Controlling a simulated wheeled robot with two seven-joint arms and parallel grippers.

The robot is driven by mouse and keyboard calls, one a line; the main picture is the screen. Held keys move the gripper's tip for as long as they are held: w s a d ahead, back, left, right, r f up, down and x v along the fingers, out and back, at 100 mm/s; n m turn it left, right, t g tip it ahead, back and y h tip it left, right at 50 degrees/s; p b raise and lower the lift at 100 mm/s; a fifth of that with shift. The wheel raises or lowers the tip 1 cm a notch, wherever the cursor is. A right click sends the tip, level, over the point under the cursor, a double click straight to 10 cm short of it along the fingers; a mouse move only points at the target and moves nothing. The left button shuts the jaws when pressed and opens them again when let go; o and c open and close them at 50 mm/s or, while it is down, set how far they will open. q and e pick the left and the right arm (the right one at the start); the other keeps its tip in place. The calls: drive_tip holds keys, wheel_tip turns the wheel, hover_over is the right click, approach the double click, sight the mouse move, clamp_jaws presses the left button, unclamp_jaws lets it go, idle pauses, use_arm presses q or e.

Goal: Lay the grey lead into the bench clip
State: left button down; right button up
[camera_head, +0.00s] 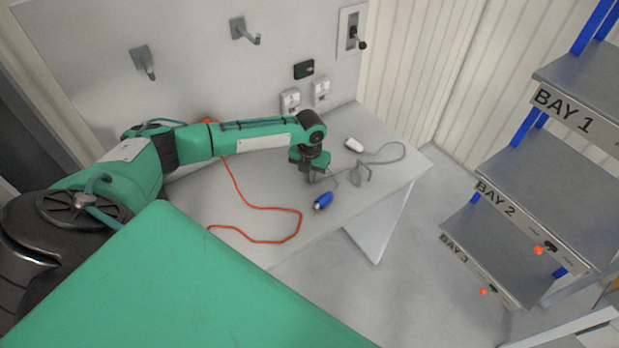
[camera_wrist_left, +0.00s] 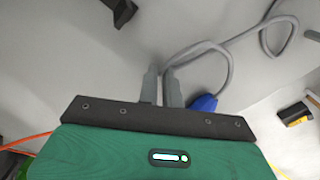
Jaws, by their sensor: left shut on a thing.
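The grey lead (camera_head: 400,147) curves over the right part of the bench, with a white end piece (camera_head: 354,145) near the back. A blue plug (camera_head: 322,200) lies near the bench's front edge; in the left wrist view the lead (camera_wrist_left: 229,68) loops round to the blue plug (camera_wrist_left: 203,103). A small grey bracket, apparently the bench clip (camera_head: 361,175), stands right of my gripper. My left gripper (camera_head: 312,178) points down, low over the bench, left of the bracket. Its fingers (camera_wrist_left: 161,82) are shut on the grey lead. My right gripper is not in view.
An orange cable (camera_head: 270,208) lies loosely over the left part of the bench (camera_head: 240,185). Sockets (camera_head: 291,101), hooks (camera_head: 245,32) and a lever switch (camera_head: 352,32) are on the wall behind. Labelled bay shelves (camera_head: 545,180) stand at the right, across open floor.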

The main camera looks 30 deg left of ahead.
use_arm(q)
drive_tip(key=shift+r+p, duration=1.1)
drive_tip(key=shift+r, duration=0.05)
drive_tip(key=shift+r+p, duration=1.45)
drive_tip(key=shift+r, duration=0.4)
drive_tip(key=shift+w+a+f+b, duration=0.3)
drive_tip(key=shift+w+a+b, duration=0.1)
drive_tip(key=shift+w+b, duration=0.25)
drive_tip(key=w+a+m+b, duration=0.1)
drive_tip(key=w+b, duration=0.1)
drive_tip(key=w+a+b, duration=0.1)
drive_tip(key=a+b, duration=0.1)
drive_tip(key=w+a+f+m+b, duration=0.1)
drive_tip(key=w+b, duration=0.1)
drive_tip(key=shift+w+a+m, duration=0.2)
drive_tip(key=shift+w+m, duration=0.1)
drive_tip(key=shift+w, duration=0.05)
drive_tip(key=shift+w+a+f+b, duration=0.1)
drive_tip(key=shift+w+a+b, duration=0.25)
drive_tip(key=shift+w+b, duration=0.25)
drive_tip(key=shift+w+a+m, duration=0.2)
drive_tip(key=shift+m, duration=0.1)
